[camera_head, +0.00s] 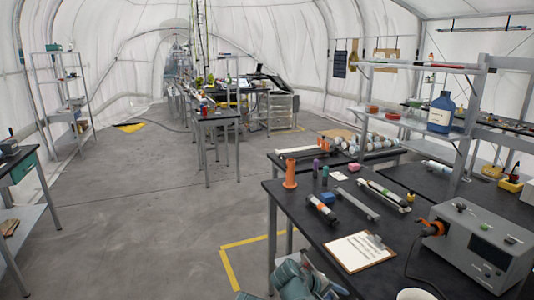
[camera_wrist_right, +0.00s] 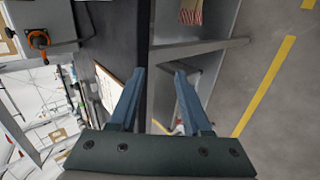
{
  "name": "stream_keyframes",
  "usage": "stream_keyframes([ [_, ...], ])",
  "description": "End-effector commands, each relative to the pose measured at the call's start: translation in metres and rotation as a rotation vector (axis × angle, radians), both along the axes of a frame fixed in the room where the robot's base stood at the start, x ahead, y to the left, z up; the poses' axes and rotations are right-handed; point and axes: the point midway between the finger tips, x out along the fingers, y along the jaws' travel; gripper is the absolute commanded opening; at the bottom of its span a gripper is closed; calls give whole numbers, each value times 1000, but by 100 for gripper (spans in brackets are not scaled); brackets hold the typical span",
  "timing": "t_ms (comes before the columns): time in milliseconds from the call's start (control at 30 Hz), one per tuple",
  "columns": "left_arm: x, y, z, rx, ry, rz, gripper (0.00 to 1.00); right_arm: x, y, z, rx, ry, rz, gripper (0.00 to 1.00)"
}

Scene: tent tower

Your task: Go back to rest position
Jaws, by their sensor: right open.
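My right gripper (camera_wrist_right: 160,72) shows in the right wrist view. Its two blue-grey fingers are apart with nothing between them. It is beside the edge of the dark workbench (camera_wrist_right: 140,35), with the bench's metal frame and the grey floor beyond. In the head view, a teal-grey part of my arm (camera_head: 290,282) shows at the bottom, next to the bench's near-left corner; its fingertips cannot be made out clearly. My left gripper is not in view.
The dark workbench (camera_head: 290,205) holds a clipboard (camera_head: 357,252), a grey instrument box (camera_head: 480,245), an orange cylinder (camera_head: 290,174) and several tubes. A blue bottle (camera_head: 441,112) stands on the shelf. Open grey floor (camera_head: 130,215) lies to the left.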

Motion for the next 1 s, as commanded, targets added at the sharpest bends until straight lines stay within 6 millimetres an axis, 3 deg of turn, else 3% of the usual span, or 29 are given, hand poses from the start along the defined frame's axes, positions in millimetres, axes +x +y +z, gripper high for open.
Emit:
stream_keyframes([
  [33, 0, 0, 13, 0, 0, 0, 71, -28, 17, -2, 96, 31, -8, 48],
  [200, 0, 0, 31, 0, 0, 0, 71, -99, 81, -23, 409, 159, -41, 48],
  [400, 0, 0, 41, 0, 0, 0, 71, -150, 129, -27, 619, 269, -62, 48],
  [567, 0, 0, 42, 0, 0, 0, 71, -161, 141, -28, 670, 298, -69, 48],
  [1000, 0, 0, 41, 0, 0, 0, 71, -160, 141, -28, 671, 298, -67, 48],
])
